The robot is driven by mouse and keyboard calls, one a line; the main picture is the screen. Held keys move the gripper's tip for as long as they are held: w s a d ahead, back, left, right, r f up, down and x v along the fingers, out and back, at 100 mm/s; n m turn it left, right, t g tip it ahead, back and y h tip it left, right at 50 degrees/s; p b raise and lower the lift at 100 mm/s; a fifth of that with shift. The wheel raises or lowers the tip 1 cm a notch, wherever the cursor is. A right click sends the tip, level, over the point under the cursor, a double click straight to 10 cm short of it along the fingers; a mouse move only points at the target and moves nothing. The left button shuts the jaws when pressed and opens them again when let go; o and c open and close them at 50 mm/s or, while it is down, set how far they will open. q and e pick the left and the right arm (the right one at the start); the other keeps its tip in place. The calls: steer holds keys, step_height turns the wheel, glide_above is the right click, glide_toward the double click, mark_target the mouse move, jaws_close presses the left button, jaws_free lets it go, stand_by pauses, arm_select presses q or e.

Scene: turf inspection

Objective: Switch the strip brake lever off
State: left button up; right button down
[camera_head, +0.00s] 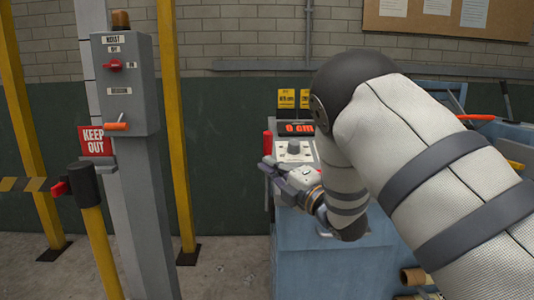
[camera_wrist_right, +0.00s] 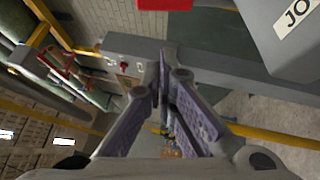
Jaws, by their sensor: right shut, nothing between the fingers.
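My right gripper (camera_head: 268,168) is shut and empty, at the left front edge of the blue console (camera_head: 300,245). In the right wrist view its fingers (camera_wrist_right: 166,70) meet in the middle. A red upright handle (camera_head: 267,142) stands at the console's left side, just above and behind the fingertips; it looks like the brake lever, but no label on it is readable. A red piece at the top of the wrist view (camera_wrist_right: 165,4) may be the same handle. I cannot tell whether the fingers touch it. My left gripper is not in view.
A grey hoist post (camera_head: 128,90) with a red knob and orange handle (camera_head: 115,126) stands left. Yellow posts (camera_head: 172,110) and a keep-out sign (camera_head: 94,141) are near it. The console carries a red-lit display (camera_head: 296,128). My right arm hides the console's right part.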

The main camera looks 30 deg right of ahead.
mark_target(267, 154)
steer(key=w, duration=0.1)
steer(key=w+d, duration=0.1)
steer(key=w, duration=0.1)
steer(key=w+d+r, duration=0.1)
steer(key=w, duration=0.1)
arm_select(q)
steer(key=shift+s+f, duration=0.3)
arm_select(e)
steer(key=shift+w+d+r, duration=0.2)
steer(key=shift+w+d, duration=0.05)
steer(key=shift+w, duration=0.05)
